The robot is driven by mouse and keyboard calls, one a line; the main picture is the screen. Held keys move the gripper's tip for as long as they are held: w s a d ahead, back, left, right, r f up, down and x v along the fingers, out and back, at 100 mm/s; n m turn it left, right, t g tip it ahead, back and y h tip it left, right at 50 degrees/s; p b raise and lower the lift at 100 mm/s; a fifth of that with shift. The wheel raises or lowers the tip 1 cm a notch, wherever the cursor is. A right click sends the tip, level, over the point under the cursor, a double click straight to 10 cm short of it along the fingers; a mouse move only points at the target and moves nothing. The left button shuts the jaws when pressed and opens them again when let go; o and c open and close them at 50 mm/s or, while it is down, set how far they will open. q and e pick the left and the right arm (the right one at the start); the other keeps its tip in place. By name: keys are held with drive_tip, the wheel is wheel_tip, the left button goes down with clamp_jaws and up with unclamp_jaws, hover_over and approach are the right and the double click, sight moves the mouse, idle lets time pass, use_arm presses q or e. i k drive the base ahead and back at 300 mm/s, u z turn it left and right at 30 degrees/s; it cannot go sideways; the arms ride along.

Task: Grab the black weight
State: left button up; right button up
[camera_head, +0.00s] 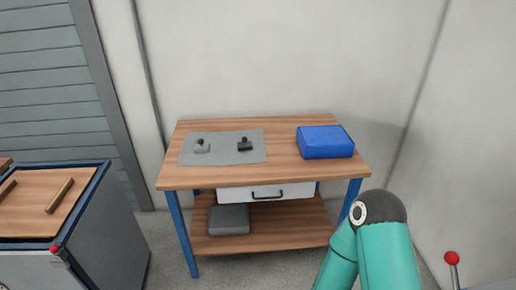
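A small black weight (244,145) with a knob on top stands on a grey mat (222,155) on the wooden workbench. A similar light grey weight (202,146) with a dark knob stands to its left on the same mat. The two are apart. A teal arm of mine rises at the lower right, in front of the bench's right leg, well away from the weights. Neither of my grippers shows in the head view.
A blue box (325,142) sits on the right of the workbench (283,151). Below are a drawer (253,192) and a shelf (285,226) with a grey box (229,219). A wood-topped cabinet (88,180) stands left. A red-knobbed lever (452,259) is at the lower right.

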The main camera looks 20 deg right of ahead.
sight(244, 146)
drive_tip(key=u, duration=0.15)
drive_tip(key=i, duration=0.95)
drive_tip(key=z, duration=0.05)
